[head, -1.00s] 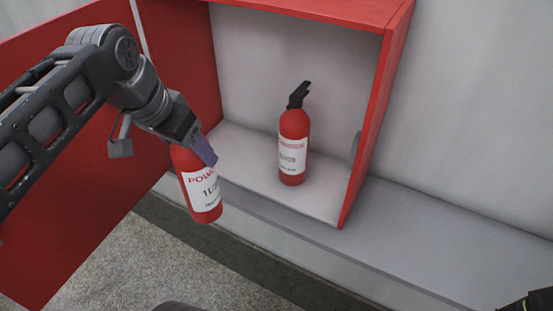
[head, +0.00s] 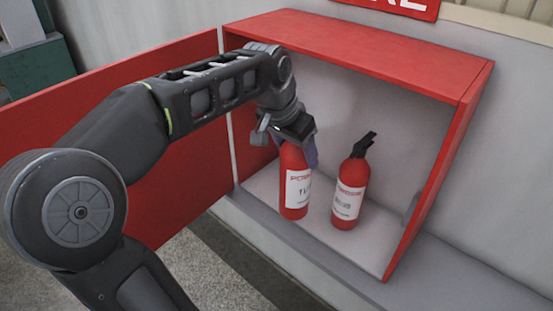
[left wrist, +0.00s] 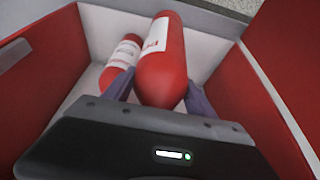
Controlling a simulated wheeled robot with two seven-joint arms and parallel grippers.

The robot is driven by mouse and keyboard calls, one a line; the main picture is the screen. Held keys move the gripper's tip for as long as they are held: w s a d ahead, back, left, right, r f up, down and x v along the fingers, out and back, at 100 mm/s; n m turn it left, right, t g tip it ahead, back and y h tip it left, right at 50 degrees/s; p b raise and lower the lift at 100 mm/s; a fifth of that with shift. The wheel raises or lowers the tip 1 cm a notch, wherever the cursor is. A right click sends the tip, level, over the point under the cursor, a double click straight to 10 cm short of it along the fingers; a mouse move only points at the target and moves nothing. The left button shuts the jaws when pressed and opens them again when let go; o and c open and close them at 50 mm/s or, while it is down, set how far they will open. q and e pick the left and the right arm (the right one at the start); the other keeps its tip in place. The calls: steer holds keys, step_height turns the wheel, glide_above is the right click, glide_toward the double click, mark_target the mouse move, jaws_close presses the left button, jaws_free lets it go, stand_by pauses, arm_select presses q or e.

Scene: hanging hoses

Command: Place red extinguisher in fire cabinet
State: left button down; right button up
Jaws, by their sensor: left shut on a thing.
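The fire cabinet (head: 360,52) is a red box with a grey-white inside, and its red door stands open to the left. My left gripper (head: 300,145) is shut on a red extinguisher (head: 294,206) with a white label, near its top, inside the left part of the cabinet opening. The held extinguisher looks upright; I cannot tell whether its base touches the cabinet floor. It also shows between the purple fingers in the left wrist view (left wrist: 162,72). A second red extinguisher (head: 347,207) with a black handle stands to its right on the cabinet floor. My right gripper is out of view.
The open red door (head: 180,190) lies behind and below my left arm. A grey ledge (head: 440,275) runs along the wall under the cabinet. A red sign (head: 400,6) hangs above. The cabinet's right side has bare floor.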

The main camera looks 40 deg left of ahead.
arm_select(q)
steer(key=w+f+p, duration=0.2)
steer(key=w, duration=0.4)
steer(key=shift+w+f, duration=0.3)
steer(key=shift+f, duration=0.1)
steer(key=shift+a+f, duration=0.1)
steer(key=f, duration=0.2)
steer(key=f+p, duration=0.1)
steer(key=shift+w+f, duration=0.2)
steer(key=shift+f, duration=0.3)
steer(key=shift+c, duration=1.4)
jaws_free()
steer(key=shift+s+f, duration=0.1)
